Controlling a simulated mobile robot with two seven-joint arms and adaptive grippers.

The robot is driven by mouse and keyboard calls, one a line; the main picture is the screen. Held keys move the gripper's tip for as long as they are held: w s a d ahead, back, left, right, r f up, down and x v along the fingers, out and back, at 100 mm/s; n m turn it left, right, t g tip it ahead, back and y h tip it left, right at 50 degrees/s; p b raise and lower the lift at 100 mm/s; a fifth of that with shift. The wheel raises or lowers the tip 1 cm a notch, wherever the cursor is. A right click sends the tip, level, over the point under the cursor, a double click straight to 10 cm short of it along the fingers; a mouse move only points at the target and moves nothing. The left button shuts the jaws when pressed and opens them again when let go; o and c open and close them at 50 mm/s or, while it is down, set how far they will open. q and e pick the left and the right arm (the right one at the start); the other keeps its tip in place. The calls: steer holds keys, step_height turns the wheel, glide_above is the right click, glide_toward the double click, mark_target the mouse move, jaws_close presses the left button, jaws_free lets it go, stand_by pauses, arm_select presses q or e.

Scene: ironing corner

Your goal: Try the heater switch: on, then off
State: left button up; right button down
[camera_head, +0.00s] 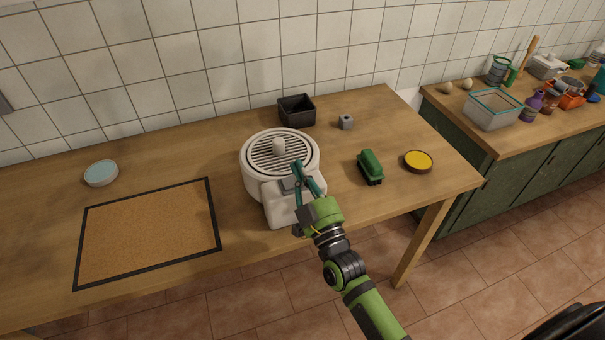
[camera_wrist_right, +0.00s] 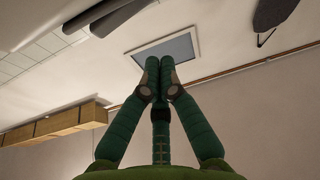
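The heater (camera_head: 256,181) is a white round appliance with a slatted top, a pale knob in the middle and a boxy part at its front. A small grey piece (camera_head: 290,184), perhaps the switch, shows on top of that front part, partly behind my fingers; its position is unclear. My right gripper (camera_head: 299,170) is over the front part, its green fingers close to the grey piece; I cannot tell whether they touch it. In the right wrist view its fingertips (camera_wrist_right: 159,68) are together with nothing visible between them. My left gripper is not in view.
A black bin (camera_head: 297,111) and small grey block (camera_head: 346,122) stand behind. A green brush (camera_head: 371,167) and yellow-topped dish (camera_head: 418,161) lie right. A black-edged cork mat (camera_head: 150,232) and pale blue dish (camera_head: 101,173) are left. A cluttered green counter (camera_head: 485,145) stands right.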

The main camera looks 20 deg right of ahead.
mark_target(303, 191)
steer(key=f, duration=0.2)
steer(key=shift+w+d+f, duration=0.25)
steer(key=shift+w+f, duration=0.15)
steer(key=shift+d+f, duration=0.1)
steer(key=shift+f, duration=0.35)
